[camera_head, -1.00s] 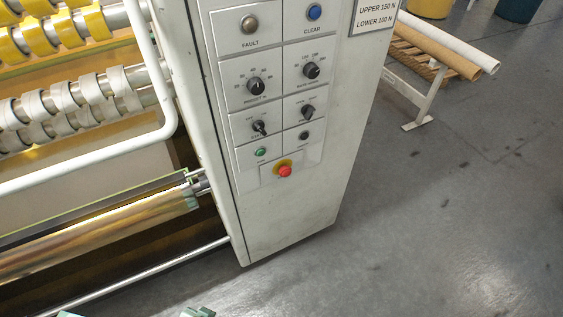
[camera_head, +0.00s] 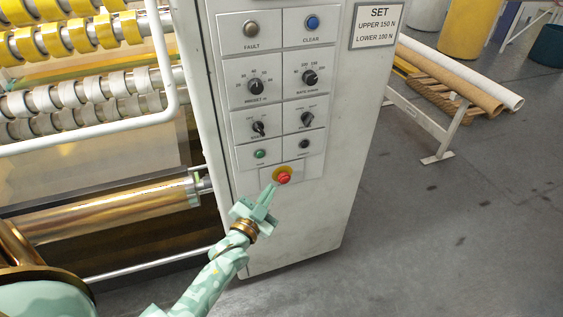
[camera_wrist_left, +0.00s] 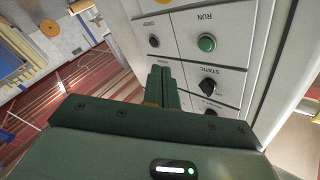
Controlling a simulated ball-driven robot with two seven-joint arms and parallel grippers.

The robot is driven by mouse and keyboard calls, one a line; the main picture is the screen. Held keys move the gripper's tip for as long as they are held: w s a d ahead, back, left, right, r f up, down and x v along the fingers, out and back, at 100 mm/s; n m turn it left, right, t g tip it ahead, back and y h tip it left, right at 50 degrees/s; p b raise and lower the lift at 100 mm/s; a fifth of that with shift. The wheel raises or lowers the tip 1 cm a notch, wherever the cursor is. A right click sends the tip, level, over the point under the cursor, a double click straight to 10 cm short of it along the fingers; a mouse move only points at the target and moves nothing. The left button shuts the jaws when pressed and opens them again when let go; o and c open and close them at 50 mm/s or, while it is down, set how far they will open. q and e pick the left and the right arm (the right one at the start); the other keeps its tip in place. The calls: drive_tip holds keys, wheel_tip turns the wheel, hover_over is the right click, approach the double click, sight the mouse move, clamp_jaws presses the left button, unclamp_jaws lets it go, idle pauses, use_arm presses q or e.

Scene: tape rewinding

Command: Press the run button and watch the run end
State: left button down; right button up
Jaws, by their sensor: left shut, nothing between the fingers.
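The green run button (camera_head: 260,154) sits on the lower left of the control panel on the pale machine cabinet (camera_head: 290,220). In the left wrist view the button (camera_wrist_left: 206,43) is at the upper right, under the label RUN. My left gripper (camera_head: 270,188) is shut and empty, with its tips below the green button and just beside the red stop button (camera_head: 284,177) in the head view. In the left wrist view the shut fingers (camera_wrist_left: 161,70) point at the panel, left of and below the green button. Contact cannot be told. My right gripper is out of view.
A round dark button (camera_head: 304,144) is right of the green one. Several knobs, the fault lamp (camera_head: 250,29) and the blue clear button (camera_head: 312,23) are above. A white guard rail (camera_head: 165,60) and rollers stand left.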

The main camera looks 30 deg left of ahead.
sight(260, 155)
use_arm(q)
drive_tip(key=shift+w+d+r+m+t, duration=0.1)
drive_tip(key=shift+d+r+m+t, duration=0.15)
drive_tip(key=shift+r, duration=0.3)
drive_tip(key=shift+d+r+m+t, duration=0.1)
drive_tip(key=shift+r+m+t, duration=0.05)
drive_tip(key=shift+r+m, duration=0.3)
drive_tip(key=shift+w+a+b, duration=0.7)
drive_tip(key=shift+w+a, duration=0.75)
drive_tip(key=shift+a, duration=0.2)
drive_tip(key=shift+w+a+b, duration=0.65)
drive_tip(key=shift+w+a, duration=0.75)
drive_tip(key=shift+a, duration=0.25)
drive_tip(key=shift+w+a, duration=0.15)
drive_tip(key=shift+w+a, duration=0.15)
